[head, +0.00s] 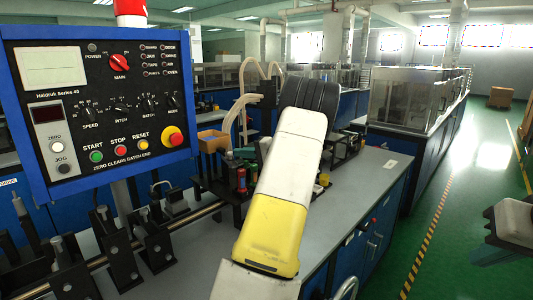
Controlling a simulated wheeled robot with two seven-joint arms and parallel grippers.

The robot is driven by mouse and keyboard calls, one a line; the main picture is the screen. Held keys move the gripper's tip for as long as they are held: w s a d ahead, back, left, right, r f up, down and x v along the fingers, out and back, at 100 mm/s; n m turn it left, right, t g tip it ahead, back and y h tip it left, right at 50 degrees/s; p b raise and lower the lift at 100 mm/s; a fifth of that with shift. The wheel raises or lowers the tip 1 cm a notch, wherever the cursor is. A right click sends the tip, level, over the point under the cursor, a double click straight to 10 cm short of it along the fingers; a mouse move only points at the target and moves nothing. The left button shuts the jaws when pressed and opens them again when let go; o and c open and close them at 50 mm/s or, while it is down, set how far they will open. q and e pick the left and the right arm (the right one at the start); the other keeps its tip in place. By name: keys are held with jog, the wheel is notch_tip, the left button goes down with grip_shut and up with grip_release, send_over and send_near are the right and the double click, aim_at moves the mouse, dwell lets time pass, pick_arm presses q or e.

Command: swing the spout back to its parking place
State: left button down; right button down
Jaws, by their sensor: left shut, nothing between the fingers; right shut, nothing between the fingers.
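A curved cream tube (234,113) rises above a small orange-brown box on the bench; it looks like the spout, but I cannot tell for certain. Its lower end is crowded by small parts beside my arm. My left arm crosses the middle as a large white and yellow link with a black ribbed joint at its far end. My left gripper does not show; it may be hidden behind that arm.
A blue-framed control panel (108,172) stands at left, close to the bench machinery. Below it are a metal rail and several black brackets (115,240). Green floor with a striped line (435,225) lies beyond.

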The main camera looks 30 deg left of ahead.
aim_at(232, 166)
pick_arm(q)
jog(key=shift+s+a+m+t, duration=0.2)
jog(key=shift+s+m+t, duration=0.75)
jog(key=shift+t, duration=0.35)
jog(key=shift+s+a, duration=0.6)
jog(key=shift+s, duration=0.25)
jog(key=shift+s+a, duration=0.65)
